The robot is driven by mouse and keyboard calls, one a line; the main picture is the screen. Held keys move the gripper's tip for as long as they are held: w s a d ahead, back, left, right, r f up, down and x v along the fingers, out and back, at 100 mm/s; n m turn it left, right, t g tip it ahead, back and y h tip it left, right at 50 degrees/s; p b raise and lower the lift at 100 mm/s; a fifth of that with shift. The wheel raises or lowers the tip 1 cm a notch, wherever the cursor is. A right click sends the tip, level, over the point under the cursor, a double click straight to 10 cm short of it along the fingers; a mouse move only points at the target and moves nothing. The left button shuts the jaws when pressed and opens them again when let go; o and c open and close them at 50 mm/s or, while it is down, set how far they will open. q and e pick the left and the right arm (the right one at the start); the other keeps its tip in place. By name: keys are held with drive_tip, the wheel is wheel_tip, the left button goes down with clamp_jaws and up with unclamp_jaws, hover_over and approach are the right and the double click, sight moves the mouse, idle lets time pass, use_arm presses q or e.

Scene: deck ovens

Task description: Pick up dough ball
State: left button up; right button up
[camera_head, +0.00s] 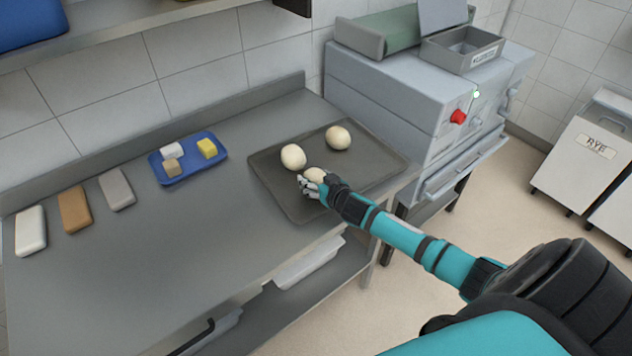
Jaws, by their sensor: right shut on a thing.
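A dark tray (272,180) lies on the right end of the steel counter. Two pale dough balls rest on it, one near its middle (293,157) and one toward its back right (338,138). My right gripper (309,184) is over the front part of the tray, shut on a third dough ball (316,174). The fingers hide part of that ball, and I cannot tell whether it touches the tray. My left gripper is not in view.
A blue tray (186,177) with small blocks lies left of the dark tray. Several bars, one brown (75,209), lie at the counter's left. A grey machine (400,100) with a red button stands at right. The counter's front middle (170,265) is clear.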

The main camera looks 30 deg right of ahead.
sight(316, 173)
drive_tip(key=shift+r, duration=0.15)
drive_tip(key=shift+r, duration=0.2)
wheel_tip(316, 173, up, 3)
drive_tip(key=shift+r+b, duration=0.1)
drive_tip(key=shift+b, duration=0.3)
drive_tip(key=s+d+b, duration=0.1)
drive_tip(key=s+d, duration=0.2)
drive_tip(key=s+d+b, duration=0.1)
drive_tip(key=s+d, duration=0.2)
drive_tip(key=s, duration=0.1)
drive_tip(key=s+d+r+b, duration=0.1)
drive_tip(key=s+d, duration=0.2)
drive_tip(key=d, duration=0.1)
drive_tip(key=shift+s, duration=0.4)
drive_tip(key=shift+s+d+r, duration=0.1)
drive_tip(key=shift+s+d, duration=0.3)
drive_tip(key=shift+d, duration=0.1)
